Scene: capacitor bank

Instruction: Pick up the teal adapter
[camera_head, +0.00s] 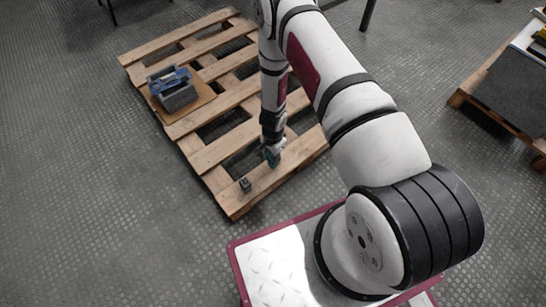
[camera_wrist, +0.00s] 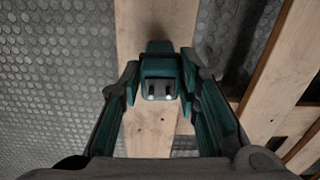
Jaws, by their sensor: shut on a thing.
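The teal adapter (camera_wrist: 158,74) is a small block with a dark face and two bright pins. In the wrist view it sits between the two fingers of my gripper (camera_wrist: 159,84), which are shut on it. In the head view my gripper (camera_head: 271,155) points down over the near right part of the wooden pallet (camera_head: 235,203), and the adapter is mostly hidden there. I cannot tell whether the adapter touches the board or is just above it.
A small dark grey block (camera_head: 245,185) stands on the pallet's near board, left of my gripper. A grey box with blue parts (camera_head: 174,90) sits on a brown board at the pallet's far left. The pallet has open gaps between its boards. Another loaded pallet (camera_head: 463,97) stands at the right.

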